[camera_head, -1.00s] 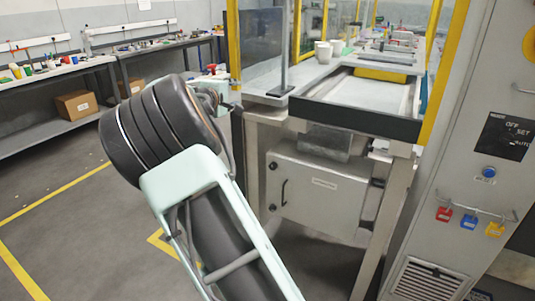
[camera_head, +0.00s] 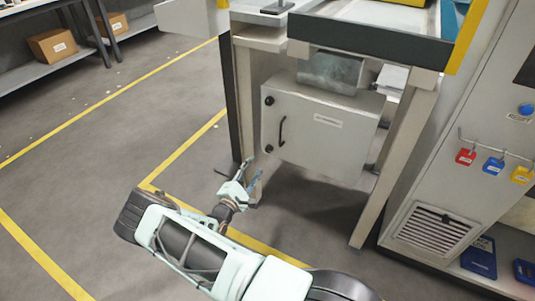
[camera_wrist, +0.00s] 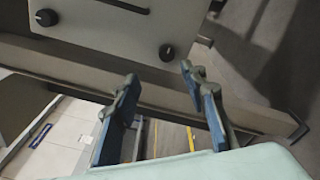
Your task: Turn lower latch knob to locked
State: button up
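The lower latch knob (camera_head: 269,149) is a small black round knob at the lower left of the grey cabinet door (camera_head: 335,148). The upper knob (camera_head: 269,100) sits above it on the same edge. In the wrist view the lower knob (camera_wrist: 166,52) is just beyond the gap between my fingers, and the upper knob (camera_wrist: 46,17) is at the far upper left. The pointing direction of the lower knob is too small to read. My gripper (camera_head: 253,172) is open and empty, below and left of the lower knob, apart from it.
A black door handle (camera_head: 283,131) stands right of the knobs. A metal frame leg (camera_head: 243,105) stands at the cabinet's left, and another leg (camera_head: 395,165) at its right. A control cabinet (camera_head: 450,175) with padlocks is at the right. Floor to the left is clear.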

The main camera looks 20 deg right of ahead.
aim_at(268, 151)
jog(key=b+x, duration=0.1)
jog(key=x, duration=0.2)
jog(key=b+x, duration=0.1)
jog(key=x, duration=0.3)
jog(key=f+b+x, duration=0.1)
jog(key=x, duration=0.2)
jog(key=shift+d, duration=0.45)
grip_shut()
